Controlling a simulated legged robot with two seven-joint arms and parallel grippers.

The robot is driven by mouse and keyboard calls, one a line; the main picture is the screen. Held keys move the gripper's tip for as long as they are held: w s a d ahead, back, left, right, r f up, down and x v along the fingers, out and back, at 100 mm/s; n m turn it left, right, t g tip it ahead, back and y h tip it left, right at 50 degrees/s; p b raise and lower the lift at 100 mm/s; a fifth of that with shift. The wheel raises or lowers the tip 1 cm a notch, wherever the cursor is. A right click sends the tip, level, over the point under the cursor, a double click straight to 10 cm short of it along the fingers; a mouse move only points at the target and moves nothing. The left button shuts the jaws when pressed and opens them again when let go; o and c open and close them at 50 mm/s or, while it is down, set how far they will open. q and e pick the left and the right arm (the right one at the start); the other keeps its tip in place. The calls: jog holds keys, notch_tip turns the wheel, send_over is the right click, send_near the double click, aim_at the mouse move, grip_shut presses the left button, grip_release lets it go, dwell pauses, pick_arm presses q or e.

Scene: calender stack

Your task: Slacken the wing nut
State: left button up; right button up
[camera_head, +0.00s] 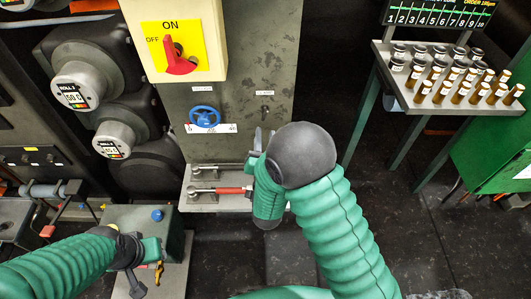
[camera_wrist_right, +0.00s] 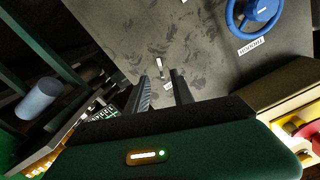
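A small dark fitting (camera_head: 265,110), which looks like the wing nut, sits on the grey metal panel (camera_head: 247,60) below a small white label (camera_head: 265,93). In the right wrist view a small pale piece (camera_wrist_right: 159,66) shows in the gap between my fingers, beside a label; its shape is too small to make out. My right gripper (camera_head: 262,138) is just below the fitting in the head view, apart from it. In the wrist view its two fingers (camera_wrist_right: 162,80) are apart with nothing between them. My left gripper (camera_head: 138,272) is low at the left, its fingertips unclear.
A blue handwheel (camera_head: 203,116) is left of the fitting. A yellow switch box with a red handle (camera_head: 178,66) is above. Roll gauges (camera_head: 75,92) stand left. A table of small bottles (camera_head: 455,85) is at the right.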

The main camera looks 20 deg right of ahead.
jog(key=v, duration=0.8)
notch_tip(320, 180, down, 6)
jog(key=n+g+y, duration=0.3)
jog(key=g+y, duration=0.2)
jog(key=g, duration=0.2)
jog(key=s+d+n+g, duration=0.2)
jog(key=s+g, duration=0.2)
jog(key=s, duration=0.4)
jog(key=s+d+n+g, duration=0.2)
jog(key=s+d+g, duration=0.1)
jog(key=s, duration=0.4)
notch_tip(320, 180, up, 12)
jog(key=p, duration=1.2)
jog(key=shift+s+r+g, duration=0.2)
jog(key=shift+s+g, duration=0.2)
jog(key=shift+s, duration=0.05)
